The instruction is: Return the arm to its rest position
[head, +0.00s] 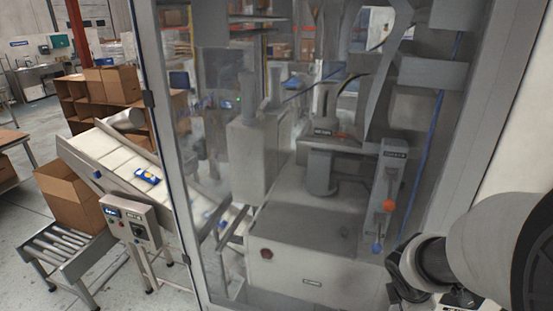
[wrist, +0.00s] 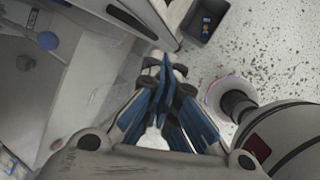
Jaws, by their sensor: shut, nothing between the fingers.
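My gripper (wrist: 163,80) shows in the wrist view with its blue-sided fingers brought together at the tips and nothing between them. It points over the speckled floor beside the grey machine housing. In the head view my arm comes in at the lower right, in front of the glazed machine enclosure (head: 180,150). The gripper's fingers cannot be made out in the head view.
A machine with an orange knob (head: 389,205) and a blue knob (head: 376,248) stands behind the glazing. At left are a conveyor (head: 120,165), a control box (head: 130,220) and a cardboard box (head: 72,196). A dark bin (wrist: 207,20) stands on open floor (wrist: 265,50).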

